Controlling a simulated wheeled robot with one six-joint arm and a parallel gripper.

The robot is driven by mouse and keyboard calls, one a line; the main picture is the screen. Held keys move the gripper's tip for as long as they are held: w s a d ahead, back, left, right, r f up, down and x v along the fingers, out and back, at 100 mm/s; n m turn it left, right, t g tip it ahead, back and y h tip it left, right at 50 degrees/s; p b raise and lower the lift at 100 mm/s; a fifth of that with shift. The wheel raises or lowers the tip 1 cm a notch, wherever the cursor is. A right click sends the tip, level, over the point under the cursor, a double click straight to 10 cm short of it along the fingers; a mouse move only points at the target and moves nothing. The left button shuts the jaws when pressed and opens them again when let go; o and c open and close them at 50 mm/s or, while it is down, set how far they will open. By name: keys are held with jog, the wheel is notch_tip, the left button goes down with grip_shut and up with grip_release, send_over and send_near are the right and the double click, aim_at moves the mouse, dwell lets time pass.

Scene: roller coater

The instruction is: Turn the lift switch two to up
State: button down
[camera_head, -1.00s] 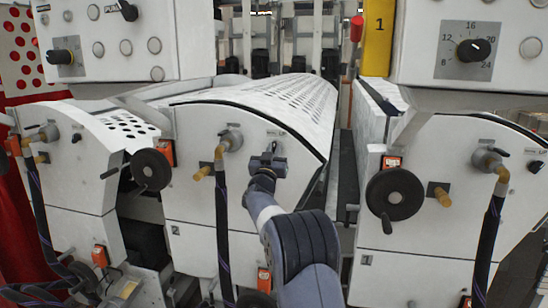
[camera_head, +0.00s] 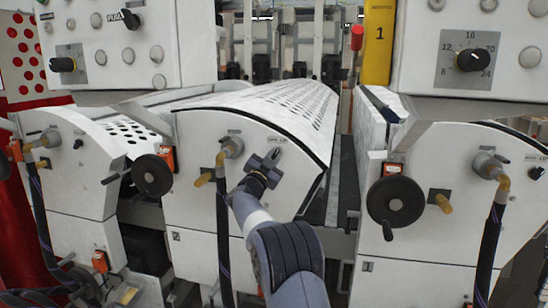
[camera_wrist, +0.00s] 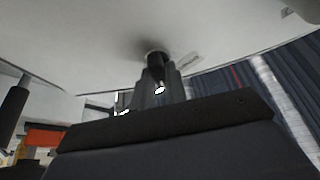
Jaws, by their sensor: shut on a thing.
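The lift switch (camera_wrist: 155,57) is a small dark knob on the white front panel of the middle machine unit. It shows at the upper middle of the wrist view, with a small label beside it. My gripper (camera_wrist: 158,76) is shut on this switch, its grey fingers on either side of it. In the head view my gripper (camera_head: 267,160) is against the upper part of the middle panel (camera_head: 200,225) and hides the switch. The gripper is tilted in the picture. I cannot tell which position the switch points to.
A black handwheel (camera_head: 152,176) and a pipe elbow with a dark hose (camera_head: 223,235) stand left of my gripper. Another handwheel (camera_head: 394,202) is on the right unit. Control boxes (camera_head: 472,60) hang above. A dark gap (camera_head: 341,185) separates the middle and right units.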

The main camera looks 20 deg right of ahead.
dwell(0.3)
jog(key=c, duration=1.4)
grip_release()
jog(key=shift+c, duration=0.2)
jog(key=b+v, duration=0.4)
jog(key=v, duration=0.6)
jog(key=shift+s+a, duration=0.25)
jog(key=shift+f, duration=0.15)
